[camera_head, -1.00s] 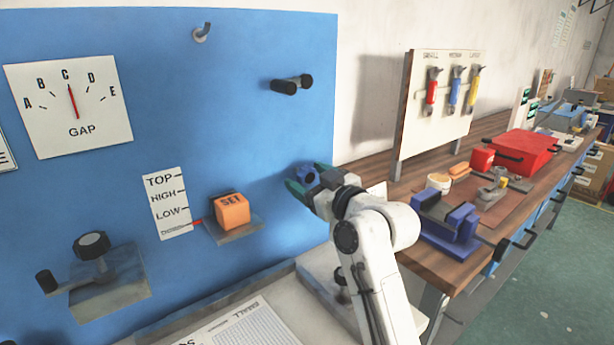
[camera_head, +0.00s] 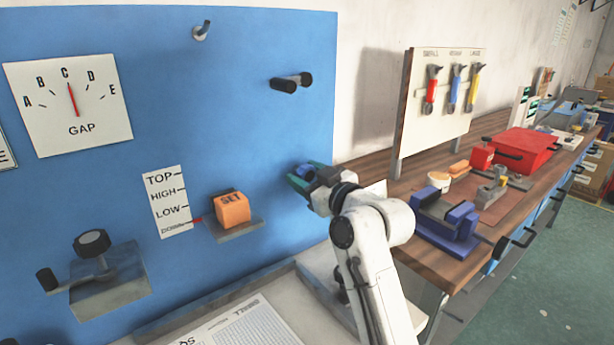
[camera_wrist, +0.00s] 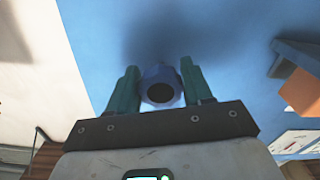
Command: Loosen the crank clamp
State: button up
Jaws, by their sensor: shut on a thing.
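A blue knob (camera_head: 307,171) with a dark round centre sits at the right edge of the blue panel. It also shows in the wrist view (camera_wrist: 160,88). My gripper (camera_head: 303,180) is at the knob, with one green finger on each side of it and its jaws shut on it. The fingers partly hide the knob in the head view. A crank (camera_head: 92,243) with a black knob and a side handle is mounted on a grey plate at the panel's lower left, apart from my gripper. Which part is the clamp is not labelled.
An orange SET block (camera_head: 231,209) sits on a small ledge left of my gripper. A black-tipped peg (camera_head: 291,83) sticks out of the panel above. A wooden workbench (camera_head: 392,160) with a blue vise (camera_head: 445,222) stands to the right.

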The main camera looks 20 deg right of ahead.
jog(key=shift+f+b, duration=0.1)
jog(key=shift+b, duration=0.2)
jog(key=n+b, duration=0.3)
jog(key=shift+d+f+n, duration=0.1)
jog(key=shift+n, duration=0.3)
jog(key=n+b, duration=0.4)
jog(key=n, duration=0.2)
jog(key=n+b, duration=0.3)
jog(key=n, duration=0.3)
jog(key=shift+d+b, duration=0.1)
jog(key=shift+b, duration=0.2)
jog(key=shift+c, duration=0.2)
jog(key=n+b, duration=0.1)
jog(key=n, duration=0.1)
jog(key=n+b, duration=0.1)
jog(key=n, duration=0.1)
jog(key=shift+r+n, duration=0.35)
jog(key=shift+n, duration=0.05)
jog(key=o, duration=1)
jog(key=shift+r, duration=0.1)
